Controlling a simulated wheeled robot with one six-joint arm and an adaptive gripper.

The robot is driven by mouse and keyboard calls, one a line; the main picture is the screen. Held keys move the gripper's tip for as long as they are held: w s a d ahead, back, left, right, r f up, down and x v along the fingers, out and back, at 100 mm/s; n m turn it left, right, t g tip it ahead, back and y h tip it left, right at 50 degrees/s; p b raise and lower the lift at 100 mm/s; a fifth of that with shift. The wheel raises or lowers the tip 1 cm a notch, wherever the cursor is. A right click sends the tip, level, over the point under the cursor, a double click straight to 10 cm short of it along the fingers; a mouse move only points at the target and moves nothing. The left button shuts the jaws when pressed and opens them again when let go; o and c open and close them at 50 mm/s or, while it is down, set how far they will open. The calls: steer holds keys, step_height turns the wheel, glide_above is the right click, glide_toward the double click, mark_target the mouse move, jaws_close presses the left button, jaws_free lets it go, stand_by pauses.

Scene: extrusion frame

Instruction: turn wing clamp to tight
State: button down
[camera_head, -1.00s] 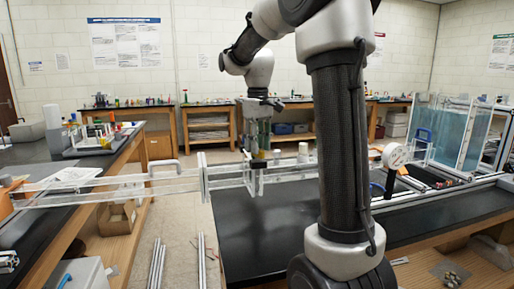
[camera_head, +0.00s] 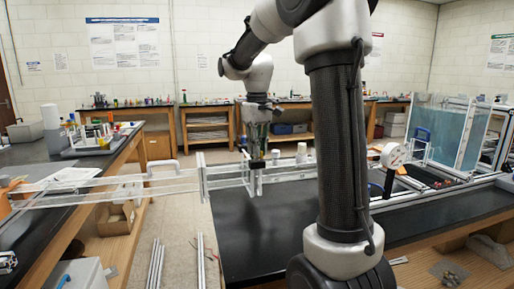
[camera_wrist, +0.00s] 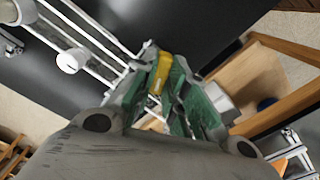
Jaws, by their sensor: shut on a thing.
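The yellow wing clamp (camera_wrist: 160,72) shows in the wrist view between the green-padded fingers of my gripper (camera_wrist: 162,88), which is shut on it. In the head view my gripper (camera_head: 257,155) points straight down at the clear extrusion frame (camera_head: 203,178), by its upright joint near the middle. The clamp is too small and too covered by the fingers there to make out its angle. A dark block (camera_head: 257,164) shows just below the fingers.
A black-topped bench (camera_head: 270,230) lies under the frame, mostly bare in front. White round parts (camera_head: 302,152) stand behind the frame. A round gauge (camera_head: 393,155) and a water tank (camera_head: 450,135) are at the right. A left bench (camera_head: 40,205) lies across the aisle.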

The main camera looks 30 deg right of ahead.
steer(key=m, duration=0.6)
steer(key=shift+m, duration=2.6)
steer(key=c, duration=1.4)
jaws_free()
steer(key=shift+c, duration=0.2)
step_height(320, 180, up, 12)
